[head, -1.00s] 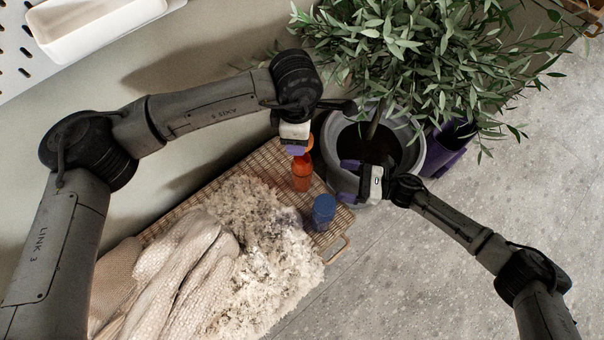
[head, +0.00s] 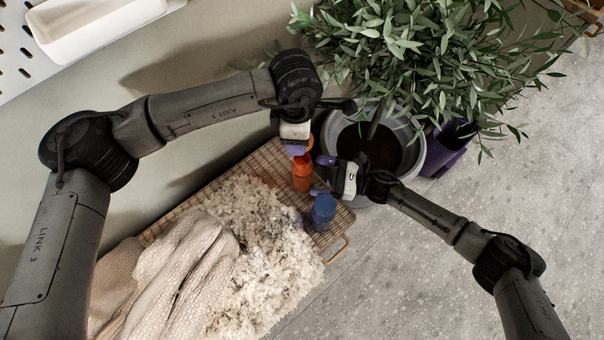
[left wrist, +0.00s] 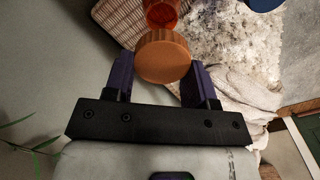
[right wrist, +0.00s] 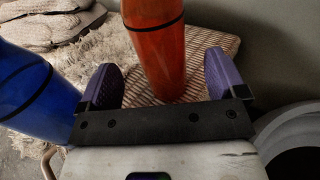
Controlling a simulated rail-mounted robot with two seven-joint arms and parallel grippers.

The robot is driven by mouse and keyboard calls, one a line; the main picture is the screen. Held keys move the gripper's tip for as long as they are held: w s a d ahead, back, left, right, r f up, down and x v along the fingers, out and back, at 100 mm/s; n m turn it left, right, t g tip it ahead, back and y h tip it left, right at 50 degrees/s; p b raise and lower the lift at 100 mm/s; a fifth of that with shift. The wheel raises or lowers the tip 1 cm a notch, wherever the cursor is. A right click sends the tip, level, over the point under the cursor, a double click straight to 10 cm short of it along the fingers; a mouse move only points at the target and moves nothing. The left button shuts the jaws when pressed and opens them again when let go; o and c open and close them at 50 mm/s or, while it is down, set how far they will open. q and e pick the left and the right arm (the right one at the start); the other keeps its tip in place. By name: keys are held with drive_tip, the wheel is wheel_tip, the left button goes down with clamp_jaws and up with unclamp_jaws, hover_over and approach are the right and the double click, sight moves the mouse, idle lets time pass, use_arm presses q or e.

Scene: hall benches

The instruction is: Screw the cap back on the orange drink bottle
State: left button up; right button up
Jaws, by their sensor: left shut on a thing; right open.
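The orange bottle (head: 302,180) stands on a woven mat (head: 262,166), below my left gripper (head: 297,150). My left gripper is shut on the orange cap (left wrist: 163,58), close to the bottle's open top; the left wrist view shows the bottle (left wrist: 161,14) just beyond the cap. I cannot tell whether cap and bottle touch. My right gripper (head: 321,176) is open at the bottle's right side. In the right wrist view the bottle (right wrist: 155,45) stands between the spread fingers of this gripper (right wrist: 163,80), with gaps on both sides.
A blue bottle (head: 323,208) stands just in front of the right gripper. A fluffy fleece (head: 255,240) and pale cloth (head: 180,265) cover the mat's front. A grey pot (head: 412,158) with a leafy plant (head: 420,50) stands behind right. A white bin (head: 95,22) is back left.

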sight(298, 157)
drive_tip(key=shift+w+a, duration=0.2)
drive_tip(key=shift+a, duration=0.7)
drive_tip(key=shift+w+a, duration=0.15)
drive_tip(key=shift+a, duration=0.7)
drive_tip(key=shift+w+a, duration=0.2)
drive_tip(key=shift+a, duration=0.7)
drive_tip(key=shift+c, duration=0.2)
drive_tip(key=c, duration=1.3)
use_arm(q)
drive_tip(key=shift+f, duration=2.5)
use_arm(e)
drive_tip(key=shift+c, duration=0.2)
